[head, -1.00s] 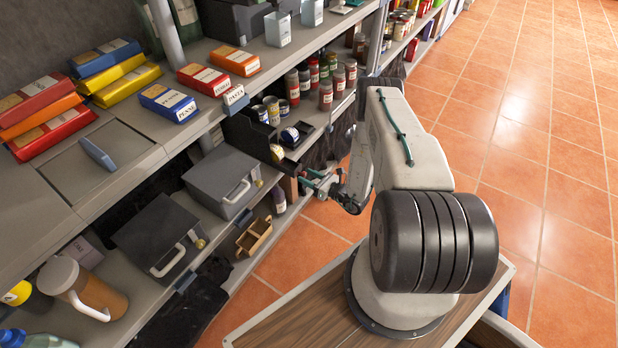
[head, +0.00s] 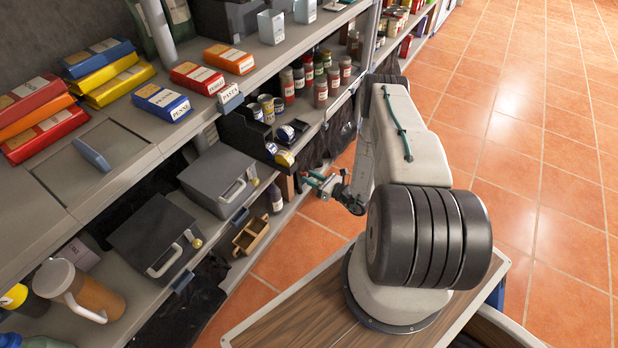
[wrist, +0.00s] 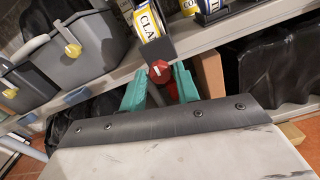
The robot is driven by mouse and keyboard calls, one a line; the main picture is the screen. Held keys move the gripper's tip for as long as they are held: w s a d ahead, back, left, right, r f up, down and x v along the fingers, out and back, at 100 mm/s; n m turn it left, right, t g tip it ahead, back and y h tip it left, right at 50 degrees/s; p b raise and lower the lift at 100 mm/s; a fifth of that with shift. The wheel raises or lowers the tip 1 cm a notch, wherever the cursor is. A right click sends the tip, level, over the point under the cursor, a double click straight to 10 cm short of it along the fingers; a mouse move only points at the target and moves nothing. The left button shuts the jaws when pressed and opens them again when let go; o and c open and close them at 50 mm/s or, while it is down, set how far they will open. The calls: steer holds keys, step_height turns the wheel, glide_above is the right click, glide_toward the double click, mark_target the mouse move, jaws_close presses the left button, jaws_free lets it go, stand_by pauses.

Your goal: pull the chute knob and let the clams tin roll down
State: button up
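The clams tin (wrist: 151,24), with a yellow and white label reading "CLA", lies on its side at the front end of a dark chute in the wrist view. A yellow-and-white tin (head: 285,158) shows at the chute's front in the head view. The red chute knob (wrist: 160,72) with a white mark is just below the tin. My gripper (wrist: 160,78) has its green fingers on either side of the knob, which fills the gap between the tips. My gripper (head: 318,181) is small in the head view, just right of the chute.
More tins (head: 286,132) lie or stand behind in the dark rack, with jars (head: 320,92) beside it. Grey boxes with handles (head: 217,180) are on the lower shelf to the left. A wooden caddy (head: 250,234) is below. The tiled floor (head: 480,160) at right is clear.

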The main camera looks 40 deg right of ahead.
steer(key=shift+o, duration=1)
steer(key=shift+d, duration=0.1)
steer(key=v, duration=0.7)
steer(key=shift+s, duration=0.4)
